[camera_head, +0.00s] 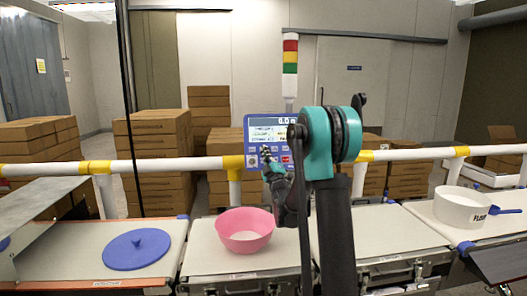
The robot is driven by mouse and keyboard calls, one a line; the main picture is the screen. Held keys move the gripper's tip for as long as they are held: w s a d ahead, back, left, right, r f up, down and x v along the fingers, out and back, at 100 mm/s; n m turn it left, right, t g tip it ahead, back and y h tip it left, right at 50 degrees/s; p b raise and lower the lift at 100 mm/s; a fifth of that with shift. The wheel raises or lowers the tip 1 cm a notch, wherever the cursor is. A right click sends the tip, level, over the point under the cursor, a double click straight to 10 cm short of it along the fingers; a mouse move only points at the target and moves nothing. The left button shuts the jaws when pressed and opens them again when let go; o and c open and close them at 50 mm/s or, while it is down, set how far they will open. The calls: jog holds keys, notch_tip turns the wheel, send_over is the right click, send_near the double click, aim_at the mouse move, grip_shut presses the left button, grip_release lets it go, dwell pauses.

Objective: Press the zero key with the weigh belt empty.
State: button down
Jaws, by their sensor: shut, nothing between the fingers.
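The blue indicator panel (249,146) stands behind the belts, with a lit screen and a row of small keys under it. My gripper (266,154) is shut and empty, in front of the panel's lower part. It covers some keys, and I cannot tell whether it touches one or which key is the zero key. The top readout seems to start with 0.0; its end is hidden by my arm. A pink bowl (245,229) sits on the middle belt (200,255), below the panel. I cannot tell for sure which section is the weigh belt.
A blue round lid (137,249) lies on the left belt (85,235). A white tub (462,207) marked FLOUR and a blue scoop (505,211) are at the right. A white and yellow rail (150,165) runs behind the belts. Brown boxes (155,150) are stacked beyond.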

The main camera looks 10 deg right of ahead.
jog(key=shift+s+r, duration=0.2)
jog(key=shift+s, duration=0.55)
jog(key=shift+s+r, duration=0.25)
jog(key=shift+s, duration=0.55)
jog(key=shift+s+r, duration=0.2)
jog(key=shift+s, duration=0.55)
